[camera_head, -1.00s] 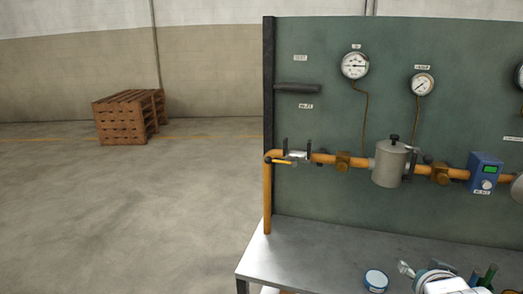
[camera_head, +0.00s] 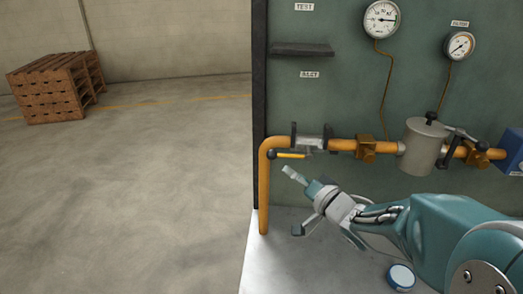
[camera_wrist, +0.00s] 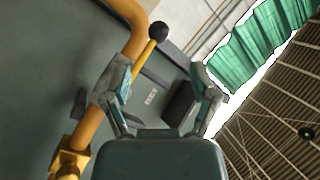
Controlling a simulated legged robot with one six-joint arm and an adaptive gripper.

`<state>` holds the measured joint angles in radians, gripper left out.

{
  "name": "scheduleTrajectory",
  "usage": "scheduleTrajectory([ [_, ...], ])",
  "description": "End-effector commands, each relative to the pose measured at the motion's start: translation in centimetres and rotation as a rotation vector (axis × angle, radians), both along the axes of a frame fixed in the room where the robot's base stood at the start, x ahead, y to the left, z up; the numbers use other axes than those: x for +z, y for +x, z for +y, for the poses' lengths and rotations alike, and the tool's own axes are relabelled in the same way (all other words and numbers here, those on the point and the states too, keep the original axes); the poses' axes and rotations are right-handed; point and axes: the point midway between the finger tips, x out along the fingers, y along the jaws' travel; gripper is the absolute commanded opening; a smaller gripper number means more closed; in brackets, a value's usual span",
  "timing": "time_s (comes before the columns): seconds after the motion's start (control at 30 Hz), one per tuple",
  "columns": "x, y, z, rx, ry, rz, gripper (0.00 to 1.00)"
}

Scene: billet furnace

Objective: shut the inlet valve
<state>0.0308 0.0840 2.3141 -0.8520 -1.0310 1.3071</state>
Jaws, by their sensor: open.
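The inlet valve (camera_head: 309,143) sits at the left end of the orange pipe, just right of the pipe's bend. Its yellow lever (camera_head: 291,155) lies along the pipe and ends in a black ball (camera_head: 272,154) at the left. My gripper (camera_head: 296,201) is open and empty, below the lever and apart from it in the head view. In the wrist view my gripper (camera_wrist: 158,70) has its fingers spread. The lever (camera_wrist: 145,55) and black ball (camera_wrist: 158,31) show beyond the fingertips, and the left finger hides the lever's lower end.
The green panel (camera_head: 350,95) stands behind the pipe, with a dark bracket (camera_head: 302,49) and gauges (camera_head: 382,20). A grey canister (camera_head: 424,145) is farther right on the pipe. A round blue-and-white tin (camera_head: 401,277) lies on the bench. The floor at left is open, with pallets (camera_head: 48,88) beyond.

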Motion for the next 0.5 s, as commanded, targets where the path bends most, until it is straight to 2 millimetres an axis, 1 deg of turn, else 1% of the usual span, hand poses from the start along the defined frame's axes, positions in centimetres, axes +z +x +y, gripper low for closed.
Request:
scheduleTrajectory([
  [0.17,-0.1,2.2,1.7,0.003,0.0,0.002,0.76],
  [0.4,-0.2,5.7,5.0,0.001,-0.005,0.001,0.76],
  [0.5,-0.2,6.9,5.8,0.001,-0.005,0.001,0.76],
])
